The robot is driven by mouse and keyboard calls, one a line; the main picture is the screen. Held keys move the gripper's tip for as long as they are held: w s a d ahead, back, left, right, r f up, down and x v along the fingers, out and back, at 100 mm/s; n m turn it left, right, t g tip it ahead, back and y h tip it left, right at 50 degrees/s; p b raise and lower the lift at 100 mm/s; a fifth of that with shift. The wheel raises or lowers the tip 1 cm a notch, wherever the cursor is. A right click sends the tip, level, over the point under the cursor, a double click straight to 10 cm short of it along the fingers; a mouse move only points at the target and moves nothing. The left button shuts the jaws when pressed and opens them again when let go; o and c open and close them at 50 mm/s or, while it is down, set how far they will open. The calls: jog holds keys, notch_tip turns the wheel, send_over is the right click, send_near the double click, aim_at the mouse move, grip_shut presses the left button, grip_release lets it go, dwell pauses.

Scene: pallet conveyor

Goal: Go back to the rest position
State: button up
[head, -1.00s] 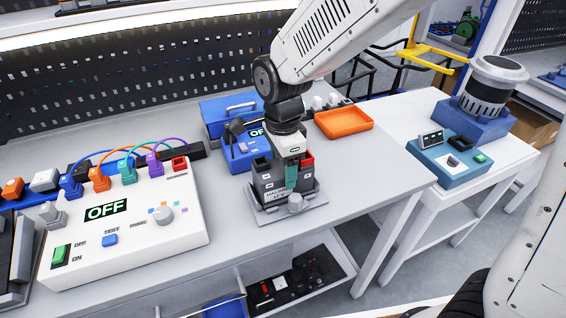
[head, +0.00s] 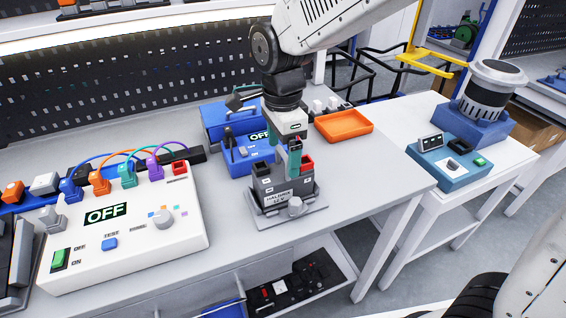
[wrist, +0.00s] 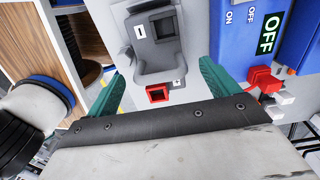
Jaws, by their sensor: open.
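My gripper (head: 284,151) is open and empty, with green fingers, above the dark grey fixture block (head: 283,186) on the workbench. In the head view its fingers overlap the block's top in the picture. In the wrist view my gripper (wrist: 163,82) shows its two fingers spread wide, with the grey block (wrist: 153,40) and its red socket (wrist: 157,94) seen between and beyond them. Nothing is held between the fingers.
A white control box (head: 125,225) reading OFF, with coloured plugs and cables, stands at left. A blue OFF unit (head: 245,153) and blue case (head: 228,115) stand behind the block. An orange tray (head: 343,125) lies right. A second table (head: 475,180) carries a blue device (head: 452,160).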

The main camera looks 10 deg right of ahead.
notch_tip(320, 180, up, 2)
jog(key=shift+d+r, duration=0.1)
jog(key=shift+d, duration=0.1)
jog(key=s+d+r+n+t, duration=0.1)
jog(key=s+d+r+n, duration=0.25)
jog(key=d, duration=0.35)
jog(key=s+d+r+n, duration=0.2)
jog(key=s+d+n, duration=0.25)
jog(key=d, duration=0.25)
jog(key=s+d+n, duration=0.6)
jog(key=s, duration=0.5)
jog(key=shift+s+d+f+n, duration=0.25)
jog(key=shift+s+n, duration=0.05)
jog(key=shift+n, duration=0.1)
jog(key=shift+t, duration=0.3)
